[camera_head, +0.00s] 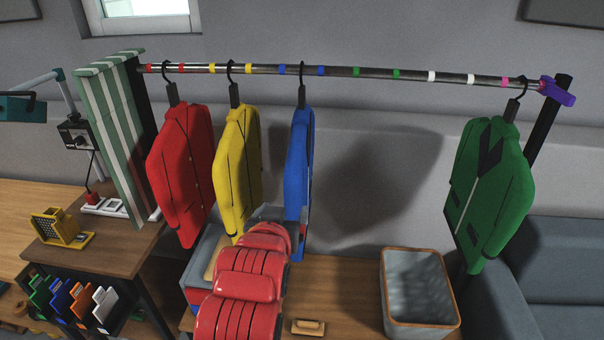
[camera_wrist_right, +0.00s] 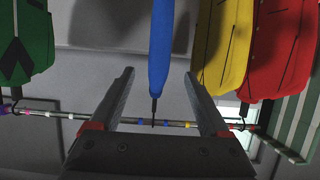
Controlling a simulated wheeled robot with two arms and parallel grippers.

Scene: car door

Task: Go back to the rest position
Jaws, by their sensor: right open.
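My right arm reaches up from the bottom middle in the head view, with its gripper (camera_head: 283,212) at the lower part of the blue jacket (camera_head: 300,160). In the right wrist view, which is upside down, the right gripper (camera_wrist_right: 157,76) is open. The blue jacket (camera_wrist_right: 161,45) shows edge-on between its two fingers, apart from both in the picture; I cannot tell its depth relative to them. The blue jacket hangs from the rail (camera_head: 340,71) by its hook. My left gripper is not in view.
Red (camera_head: 182,165) and yellow (camera_head: 238,165) jackets hang left of the blue one, a green jacket (camera_head: 490,185) at the far right. A grey basket (camera_head: 420,329) stands on the bench, right of my arm. A side table (camera_head: 100,247) is at left. The rail between blue and green is clear.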

